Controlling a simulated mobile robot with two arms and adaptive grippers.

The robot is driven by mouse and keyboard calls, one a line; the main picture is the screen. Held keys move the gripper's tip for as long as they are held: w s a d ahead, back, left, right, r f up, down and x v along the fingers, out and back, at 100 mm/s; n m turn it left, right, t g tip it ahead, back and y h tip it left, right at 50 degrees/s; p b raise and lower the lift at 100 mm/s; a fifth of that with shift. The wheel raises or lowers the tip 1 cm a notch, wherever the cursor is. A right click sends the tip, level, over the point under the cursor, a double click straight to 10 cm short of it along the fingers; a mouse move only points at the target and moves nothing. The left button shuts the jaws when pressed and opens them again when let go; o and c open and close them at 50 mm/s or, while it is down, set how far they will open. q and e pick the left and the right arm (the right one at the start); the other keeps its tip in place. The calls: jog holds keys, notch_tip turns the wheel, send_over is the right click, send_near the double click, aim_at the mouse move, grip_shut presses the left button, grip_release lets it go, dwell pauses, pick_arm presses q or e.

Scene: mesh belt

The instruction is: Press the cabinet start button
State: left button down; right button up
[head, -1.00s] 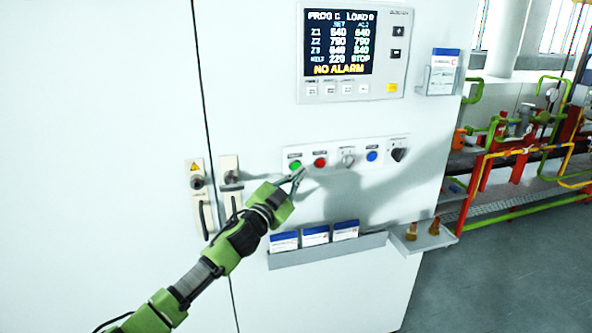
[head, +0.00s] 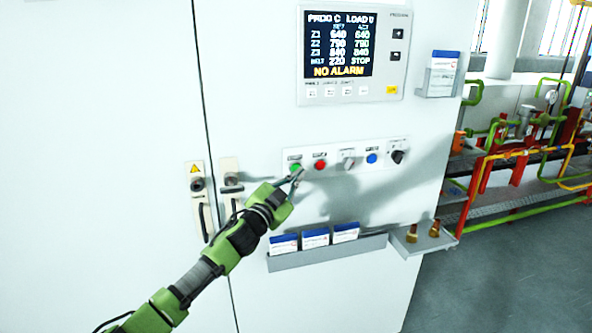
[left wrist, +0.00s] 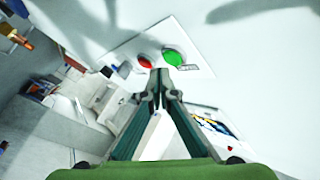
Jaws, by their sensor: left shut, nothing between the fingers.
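The white cabinet (head: 400,180) carries a button strip (head: 334,165) with a green button (head: 295,168) at its left end and a red button (head: 320,164) beside it. The display (head: 340,42) above reads NO ALARM and STOP. My left gripper (head: 298,174) is shut and empty, its tips just below and right of the green button in the head view. In the left wrist view the green button (left wrist: 172,56) and red button (left wrist: 144,62) lie just beyond the closed fingertips (left wrist: 158,78). Whether the tips touch the green button I cannot tell. My right gripper is not in view.
A grey knob (head: 348,162), a blue button (head: 372,158) and a black rotary switch (head: 398,156) continue the strip. A ledge with cards (head: 330,252) sticks out below. Door handles (head: 203,200) are at left; pipes (head: 520,140) stand at right.

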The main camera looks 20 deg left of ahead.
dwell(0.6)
pick_arm(q)
jog(key=shift+w+a, duration=0.1)
jog(key=shift+w+a, duration=0.15)
jog(key=shift+w, duration=0.1)
jog(key=shift+w+a, duration=0.3)
jog(key=shift+w, duration=0.1)
dwell(0.7)
jog(key=shift+s+d+r, duration=0.1)
jog(key=shift+s, duration=0.05)
dwell(0.3)
jog(key=shift+s+d, duration=0.4)
jog(key=shift+s, duration=0.2)
jog(key=shift+s+d+p, duration=0.1)
jog(key=shift+p, duration=0.2)
